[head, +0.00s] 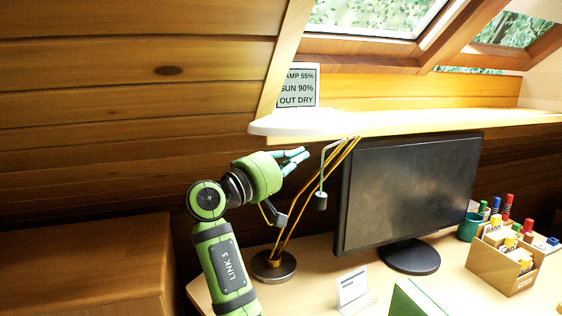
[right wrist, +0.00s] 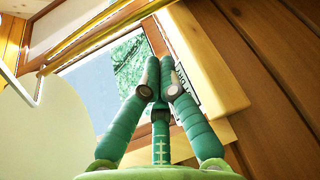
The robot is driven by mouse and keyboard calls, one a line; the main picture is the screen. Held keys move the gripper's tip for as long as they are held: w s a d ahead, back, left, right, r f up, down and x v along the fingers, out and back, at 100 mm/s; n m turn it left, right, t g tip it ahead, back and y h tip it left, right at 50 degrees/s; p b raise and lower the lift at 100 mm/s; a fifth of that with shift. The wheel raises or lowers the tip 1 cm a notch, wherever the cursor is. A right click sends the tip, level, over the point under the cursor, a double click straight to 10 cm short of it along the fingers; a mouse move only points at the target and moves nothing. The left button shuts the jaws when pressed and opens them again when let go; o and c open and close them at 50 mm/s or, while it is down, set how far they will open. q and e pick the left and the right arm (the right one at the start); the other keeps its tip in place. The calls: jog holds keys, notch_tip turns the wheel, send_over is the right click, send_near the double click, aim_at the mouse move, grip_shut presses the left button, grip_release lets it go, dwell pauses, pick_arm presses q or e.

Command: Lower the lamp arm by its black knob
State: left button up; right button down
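The desk lamp has a wide white shade (head: 300,122), thin gold arm rods (head: 305,205) and a round dark base (head: 273,266) on the desk. A dark knob (head: 321,200) hangs at the end of a grey bent rod below the shade. My right gripper (head: 305,158) is left of that rod, under the shade and higher than the knob, apart from it. In the right wrist view its teal fingers (right wrist: 160,75) converge with tips close together and nothing between them. Part of the shade (right wrist: 45,130) shows at left there. My left gripper is not in view.
A black monitor (head: 410,190) stands right of the lamp. A dark block (head: 280,218) sits low by the lamp rods. A white card (head: 353,286), a green panel (head: 415,300) and a cardboard box (head: 505,262) are on the desk. A shelf (head: 430,122) runs above.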

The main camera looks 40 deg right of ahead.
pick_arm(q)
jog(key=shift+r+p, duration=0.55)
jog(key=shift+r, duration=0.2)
pick_arm(e)
jog(key=shift+s+d+f, duration=0.5)
jog(key=shift+s+d, duration=0.1)
jog(key=shift+s, duration=0.1)
jog(key=shift+s+d+f, duration=0.45)
jog(key=shift+s+d, duration=0.1)
jog(key=shift+s, duration=0.15)
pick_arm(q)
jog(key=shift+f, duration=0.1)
pick_arm(e)
jog(key=shift+f, duration=0.1)
